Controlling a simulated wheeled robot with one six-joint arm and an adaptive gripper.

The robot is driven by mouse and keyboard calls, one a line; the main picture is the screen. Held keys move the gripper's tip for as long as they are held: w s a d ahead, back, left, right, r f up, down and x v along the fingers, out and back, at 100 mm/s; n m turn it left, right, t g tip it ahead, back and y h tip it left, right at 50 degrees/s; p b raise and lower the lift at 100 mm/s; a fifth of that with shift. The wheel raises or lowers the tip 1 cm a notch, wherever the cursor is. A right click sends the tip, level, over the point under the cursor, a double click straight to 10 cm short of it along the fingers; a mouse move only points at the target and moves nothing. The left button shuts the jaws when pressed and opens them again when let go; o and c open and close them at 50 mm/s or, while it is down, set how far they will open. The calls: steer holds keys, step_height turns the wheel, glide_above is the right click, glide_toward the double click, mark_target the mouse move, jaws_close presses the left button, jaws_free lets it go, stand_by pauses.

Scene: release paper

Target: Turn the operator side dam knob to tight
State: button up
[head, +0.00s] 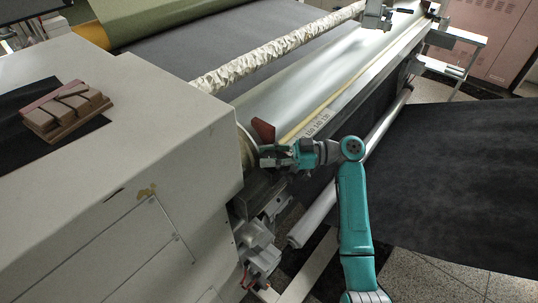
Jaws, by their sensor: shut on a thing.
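My teal arm reaches in from the lower right, and my gripper (268,156) is at the near end of the long roller, close beside the grey machine cabinet (150,130). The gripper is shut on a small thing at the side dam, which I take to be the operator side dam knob. The fingers hide the knob, so its turn position cannot be told. A dark red plate (263,131) stands up just above and behind the fingers. A pale round roller end (246,148) shows to the left of the fingertips.
A wrinkled, wrapped roller (280,48) and a shiny metal roll (310,75) run toward the back right. A brown block (66,112) sits on the cabinet top. Metal brackets (258,235) hang below the gripper. Dark sheet (455,180) spreads at right, with speckled floor (425,270) in front.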

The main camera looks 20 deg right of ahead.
steer(key=shift+f+n+g, duration=0.15)
steer(key=shift+n+g, duration=0.15)
steer(key=shift+g, duration=0.1)
steer(key=o, duration=0.9)
steer(key=shift+c, duration=0.2)
steer(key=o, duration=0.3)
steer(key=shift+r, duration=0.2)
steer(key=shift+t, duration=0.3)
steer(key=m+t+h, duration=0.2)
steer(key=m+t, duration=0.2)
steer(key=t, duration=0.1)
steer(key=shift+f, duration=0.1)
steer(key=m+t+h, duration=0.5)
steer(key=h, duration=0.1)
steer(key=shift+a+t, duration=0.15)
steer(key=shift+t, duration=0.15)
steer(key=shift+m+t+h, duration=0.5)
steer(key=shift+m+h, duration=0.5)
steer(key=shift+h, duration=0.45)
steer(key=shift+m+t+h, duration=0.5)
steer(key=shift+m+h, duration=0.5)
steer(key=shift+h, duration=0.45)
